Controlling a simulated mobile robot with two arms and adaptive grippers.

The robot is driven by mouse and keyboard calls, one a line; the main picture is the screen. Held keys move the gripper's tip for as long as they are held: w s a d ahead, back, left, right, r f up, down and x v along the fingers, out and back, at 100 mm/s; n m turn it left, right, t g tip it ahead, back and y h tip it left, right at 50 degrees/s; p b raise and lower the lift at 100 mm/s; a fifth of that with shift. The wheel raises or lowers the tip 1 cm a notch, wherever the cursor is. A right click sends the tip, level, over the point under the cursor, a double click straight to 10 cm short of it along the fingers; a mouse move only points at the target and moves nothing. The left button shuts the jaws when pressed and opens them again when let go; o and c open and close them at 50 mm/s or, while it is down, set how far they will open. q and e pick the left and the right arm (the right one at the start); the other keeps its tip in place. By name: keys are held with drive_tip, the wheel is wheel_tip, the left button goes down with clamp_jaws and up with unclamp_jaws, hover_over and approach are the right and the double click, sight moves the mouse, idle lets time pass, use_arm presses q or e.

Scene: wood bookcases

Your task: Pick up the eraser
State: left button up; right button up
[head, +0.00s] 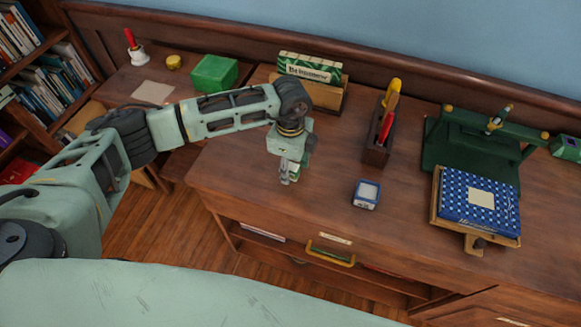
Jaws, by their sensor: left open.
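My left gripper (291,172) points down over the dresser-like wood desk (260,190), left of its middle. It is open. A small green-and-white piece (300,168) shows right at its fingers, partly hidden by them; it could be the eraser, but I cannot tell for sure, nor whether the fingers touch it. A small blue block with a pale top (366,194) sits on the desk to the right, apart from the gripper. My right gripper is out of view.
A card holder (318,96) stands behind my gripper. A wooden pen box (376,150) holds red and yellow tools. A dark green press (470,150) and a blue patterned book (478,207) are at right. A green box (214,73) sits on the lower left surface.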

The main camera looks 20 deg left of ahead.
sight(293, 165)
use_arm(q)
drive_tip(key=shift+f, duration=0.1)
drive_tip(key=shift+c, duration=0.3)
clamp_jaws()
drive_tip(key=r, duration=0.1)
drive_tip(key=r+b, duration=0.1)
drive_tip(key=r, duration=0.2)
drive_tip(key=shift+w+d+r+b, duration=0.1)
drive_tip(key=shift+d+r+b, duration=0.05)
drive_tip(key=shift+d+b, duration=0.2)
drive_tip(key=w+d+r+b, duration=0.3)
drive_tip(key=d+r, duration=0.3)
drive_tip(key=d, duration=0.4)
drive_tip(key=shift+d+r, duration=0.3)
drive_tip(key=shift+r, duration=0.1)
